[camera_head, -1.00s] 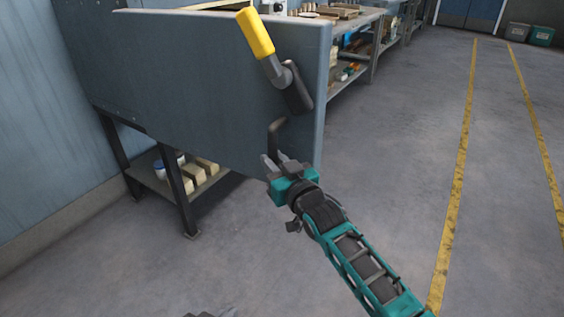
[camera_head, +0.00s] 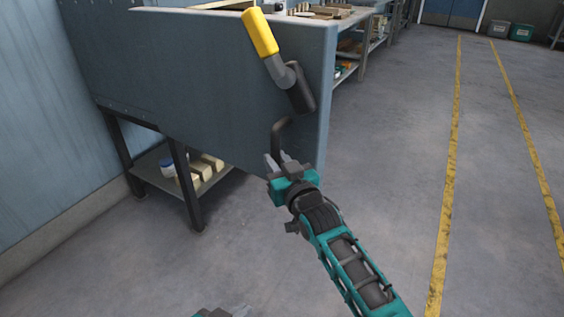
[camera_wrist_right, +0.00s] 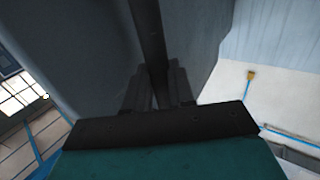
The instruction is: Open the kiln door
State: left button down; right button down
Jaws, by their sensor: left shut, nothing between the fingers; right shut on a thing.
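The kiln door (camera_head: 215,85) is a large blue-grey panel, seen at an angle in the head view. A lever with a yellow grip (camera_head: 261,34) and a dark base is mounted near its right edge, tilted up to the left. Below it is a dark bent pull handle (camera_head: 280,127). My right gripper (camera_head: 279,163) is shut on this handle's lower part; in the right wrist view the fingers (camera_wrist_right: 158,88) clasp the dark bar (camera_wrist_right: 149,35). The lever is not held. My left gripper (camera_head: 228,312) shows only partly at the bottom edge, shut and empty, away from the door.
A dark-legged stand (camera_head: 186,190) with a lower shelf holding blocks and a jar is under the panel at left. Loaded workbenches (camera_head: 352,30) stand behind the door. The grey floor (camera_head: 400,150) with yellow lines is clear to the right.

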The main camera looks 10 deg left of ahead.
pick_arm(q)
jog(key=shift+s+a, duration=0.15)
pick_arm(e)
jog(key=shift+s+a+r, duration=0.35)
jog(key=shift+a+r, duration=0.1)
jog(key=shift+a, duration=0.25)
jog(key=c, duration=1.3)
grip_release()
jog(key=shift+a+f, duration=0.1)
jog(key=shift+c, duration=0.2)
jog(key=o, duration=0.3)
jog(key=shift+w+a+f, duration=0.1)
jog(key=shift+a+f, duration=0.05)
jog(key=shift+a, duration=0.1)
pick_arm(q)
jog(key=shift+a+f, duration=0.15)
jog(key=shift+a, duration=0.05)
pick_arm(e)
jog(key=shift+o, duration=0.2)
jog(key=shift+d+f, duration=0.1)
jog(key=shift+d, duration=0.1)
pick_arm(q)
jog(key=shift+d, duration=0.15)
pick_arm(e)
jog(key=shift+d, duration=0.2)
